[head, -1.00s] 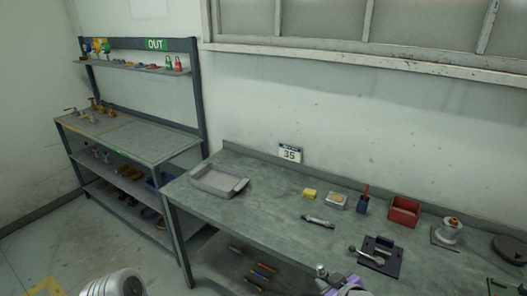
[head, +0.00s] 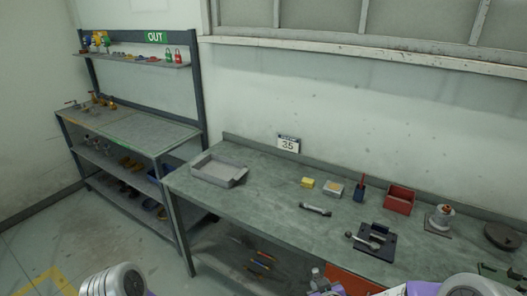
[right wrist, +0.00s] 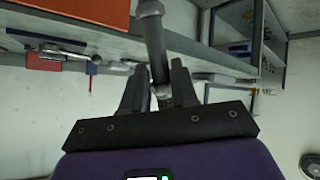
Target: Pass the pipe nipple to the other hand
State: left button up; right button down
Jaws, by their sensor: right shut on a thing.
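The pipe nipple (right wrist: 156,45) is a dark grey metal tube with a wider end at the top of the right wrist view. My right gripper (right wrist: 161,88) is shut on its lower end, with a black finger on each side. In the head view, one end of the nipple (head: 318,276) shows at the bottom edge, just in front of the workbench, and most of the gripper is cut off there. My left gripper is out of view; only a pale part of my left arm shows at the bottom left.
The grey workbench (head: 262,178) holds a grey tray (head: 218,172), a double-ended tool (head: 315,210), a red bin (head: 399,198) and a dark fixture (head: 373,241). An orange-red panel (head: 352,283) is below its front edge. A shelf rack (head: 135,139) stands at the left.

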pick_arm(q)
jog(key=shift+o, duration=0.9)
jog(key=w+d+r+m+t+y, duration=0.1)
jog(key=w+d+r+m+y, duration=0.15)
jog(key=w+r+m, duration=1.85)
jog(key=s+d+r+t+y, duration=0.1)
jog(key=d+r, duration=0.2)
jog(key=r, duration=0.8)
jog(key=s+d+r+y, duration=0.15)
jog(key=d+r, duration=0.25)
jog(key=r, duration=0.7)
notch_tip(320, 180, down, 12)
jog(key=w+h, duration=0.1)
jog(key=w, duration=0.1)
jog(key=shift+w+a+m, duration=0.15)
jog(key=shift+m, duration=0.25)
pick_arm(e)
jog(key=a+r+n+g+y, duration=0.3)
jog(key=a+n+g+y, duration=0.1)
jog(key=a+n, duration=0.3)
jog(key=a+r+n+g+y, duration=0.3)
jog(key=a+n+y, duration=0.3)
jog(key=a+n, duration=0.2)
jog(key=shift+s+r+g, duration=0.15)
jog(key=shift+s+g, duration=0.05)
jog(key=shift+g, duration=0.3)
